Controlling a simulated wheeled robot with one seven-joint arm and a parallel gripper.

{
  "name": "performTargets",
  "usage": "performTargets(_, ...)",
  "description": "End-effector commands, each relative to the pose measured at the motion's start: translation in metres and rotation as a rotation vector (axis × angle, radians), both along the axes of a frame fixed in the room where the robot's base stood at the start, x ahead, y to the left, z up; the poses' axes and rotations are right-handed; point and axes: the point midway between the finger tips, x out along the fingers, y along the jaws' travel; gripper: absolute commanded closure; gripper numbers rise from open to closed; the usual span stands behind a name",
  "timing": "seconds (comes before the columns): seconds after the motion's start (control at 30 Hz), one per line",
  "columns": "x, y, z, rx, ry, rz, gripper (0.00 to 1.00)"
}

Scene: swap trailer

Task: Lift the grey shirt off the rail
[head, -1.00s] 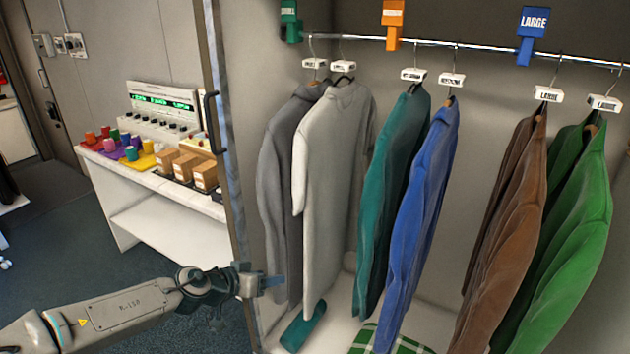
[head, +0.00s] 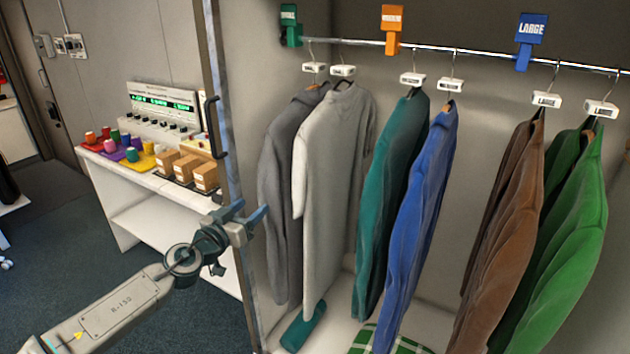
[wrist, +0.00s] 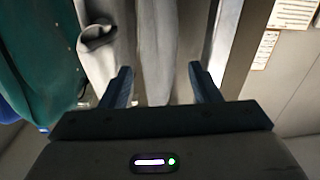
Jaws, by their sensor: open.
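A dark grey shirt (head: 283,185) hangs at the left end of the rail (head: 365,42). A lighter grey shirt (head: 335,160) hangs just right of it and partly covers it. Each is on a hanger with a white tag above. My gripper (head: 252,214) is open and empty, left of the dark grey shirt at about mid-height, near the cabinet's left edge. In the wrist view, pale grey cloth (wrist: 155,45) shows beyond the open fingers (wrist: 160,82), with a sleeve cuff to its left. I cannot tell which grey shirt lies between the fingers.
Teal (head: 388,190), blue (head: 420,210), brown (head: 510,230) and green (head: 570,230) garments hang further right. The cabinet's upright edge (head: 230,150) stands close to my gripper. A dark green roll (head: 303,328) lies on the cabinet floor. A bench (head: 150,180) with boxes stands left.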

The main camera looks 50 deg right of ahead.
Motion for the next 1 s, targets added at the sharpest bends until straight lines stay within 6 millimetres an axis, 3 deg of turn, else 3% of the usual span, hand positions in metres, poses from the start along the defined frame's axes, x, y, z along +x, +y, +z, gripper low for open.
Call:
performTargets(0.33,0.003,-0.024,0.003,0.001,0.001,-0.001,0.44)
performTargets(0.63,0.006,-0.062,0.01,0.0,0.002,-0.002,0.44)
performTargets(1.0,0.008,-0.069,0.008,0.001,0.001,0.0,0.44)
